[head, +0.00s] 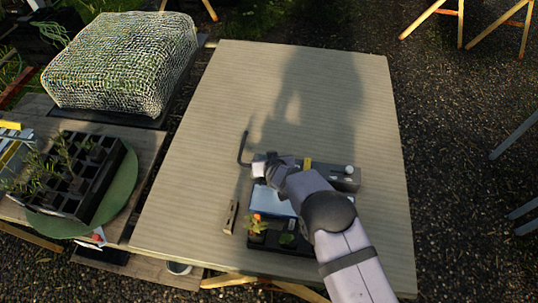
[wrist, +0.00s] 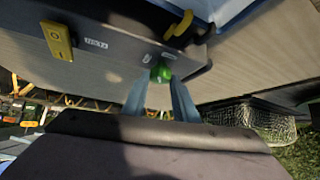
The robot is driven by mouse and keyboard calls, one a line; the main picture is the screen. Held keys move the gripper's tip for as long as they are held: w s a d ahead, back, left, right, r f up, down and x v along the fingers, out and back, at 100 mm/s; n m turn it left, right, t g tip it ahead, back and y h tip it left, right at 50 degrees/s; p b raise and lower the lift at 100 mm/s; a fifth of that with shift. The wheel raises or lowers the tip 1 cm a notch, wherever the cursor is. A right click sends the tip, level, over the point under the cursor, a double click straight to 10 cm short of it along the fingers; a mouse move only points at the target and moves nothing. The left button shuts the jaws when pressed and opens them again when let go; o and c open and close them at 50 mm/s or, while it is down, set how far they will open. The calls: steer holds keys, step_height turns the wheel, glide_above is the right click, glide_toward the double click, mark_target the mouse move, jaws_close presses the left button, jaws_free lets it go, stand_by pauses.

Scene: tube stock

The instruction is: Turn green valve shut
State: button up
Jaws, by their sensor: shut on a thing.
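The green valve (wrist: 161,72) shows in the wrist view on the face of a grey box (wrist: 115,60). My gripper (wrist: 160,88) has its two blue-grey fingers on either side of the valve and is shut on it. The fingers partly cover the valve, so its exact angle is hard to tell. In the head view the grey box (head: 345,180) lies on the table, and my gripper (head: 262,167) is at its left end. The valve is hidden there behind my gripper and arm.
The box carries a yellow switch (wrist: 57,40) and a yellow handle (wrist: 178,26). A dark bent pipe (head: 243,150) rises left of my gripper. A blue-white container (head: 272,201) and a black plant tray (head: 262,247) sit nearby. The table's far part (head: 250,85) is clear.

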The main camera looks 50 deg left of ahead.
steer(key=shift+a+r, duration=0.1)
steer(key=shift+r, duration=0.05)
steer(key=o, duration=1.1)
steer(key=shift+s, duration=0.1)
steer(key=shift+c, duration=0.2)
steer(key=shift+d, duration=0.2)
steer(key=b+v, duration=0.3)
steer(key=v, duration=0.4)
